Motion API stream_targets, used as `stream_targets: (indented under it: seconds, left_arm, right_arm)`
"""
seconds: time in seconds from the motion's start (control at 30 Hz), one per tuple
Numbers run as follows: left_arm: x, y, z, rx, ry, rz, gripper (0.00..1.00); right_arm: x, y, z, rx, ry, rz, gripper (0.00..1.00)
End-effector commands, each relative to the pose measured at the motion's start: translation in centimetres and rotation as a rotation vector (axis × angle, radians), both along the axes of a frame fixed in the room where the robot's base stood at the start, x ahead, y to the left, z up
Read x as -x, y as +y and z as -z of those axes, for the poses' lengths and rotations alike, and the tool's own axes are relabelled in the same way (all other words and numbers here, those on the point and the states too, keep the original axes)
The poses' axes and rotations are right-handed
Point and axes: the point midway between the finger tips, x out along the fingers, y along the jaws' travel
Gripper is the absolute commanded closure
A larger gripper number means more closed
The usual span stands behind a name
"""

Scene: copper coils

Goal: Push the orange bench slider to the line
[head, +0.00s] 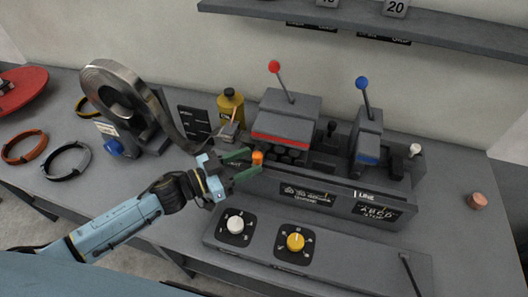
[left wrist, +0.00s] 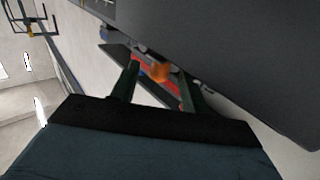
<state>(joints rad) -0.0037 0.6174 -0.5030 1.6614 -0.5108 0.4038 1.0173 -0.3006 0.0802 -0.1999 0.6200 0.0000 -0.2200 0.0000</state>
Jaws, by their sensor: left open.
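The orange slider (head: 257,157) is a small orange knob at the left end of the long dark rail on the bench machine. My left gripper (head: 250,165) is open, its two green fingers on either side of the slider. In the left wrist view, the slider (left wrist: 160,71) shows between the fingertips (left wrist: 158,82); I cannot tell whether they touch it. The line mark, with a white stroke and the label LINE (head: 364,195), is on the rail's front face, to the right of the slider. My right gripper is not in view.
Two levers, with a red ball (head: 274,66) and a blue ball (head: 362,83), stand behind the rail. A front panel carries a white knob (head: 235,224) and a yellow knob (head: 295,241). A large metal coil (head: 122,98) stands to the left. A copper piece (head: 477,201) lies at right.

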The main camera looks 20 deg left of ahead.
Motion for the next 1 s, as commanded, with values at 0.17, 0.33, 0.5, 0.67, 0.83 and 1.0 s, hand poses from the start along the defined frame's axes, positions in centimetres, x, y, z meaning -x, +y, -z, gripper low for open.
stream_targets:
  seconds: [0.17, 0.33, 0.5, 0.67, 0.83, 1.0]
  left_arm:
    - [-2.3, -2.4, -0.1, 0.002, -0.002, 0.0, 0.54]
    - [-3.3, -3.6, 0.0, 0.001, -0.001, -0.001, 0.54]
    - [-3.6, -3.9, 0.0, -0.001, 0.0, 0.0, 0.54]
    - [-3.6, -3.9, 0.0, -0.001, 0.001, 0.0, 0.54]
    - [-3.6, -3.9, 0.0, 0.0, 0.0, 0.0, 0.73]
    - [-3.6, -3.9, 0.0, 0.0, 0.0, 0.0, 0.95]
  right_arm:
    - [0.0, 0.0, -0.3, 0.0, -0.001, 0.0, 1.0]
    - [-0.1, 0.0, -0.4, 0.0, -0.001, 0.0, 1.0]
    - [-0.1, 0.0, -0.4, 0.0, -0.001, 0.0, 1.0]
    - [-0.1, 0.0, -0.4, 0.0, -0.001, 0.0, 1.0]
    - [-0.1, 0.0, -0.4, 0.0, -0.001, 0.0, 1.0]
    - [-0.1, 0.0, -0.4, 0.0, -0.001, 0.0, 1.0]
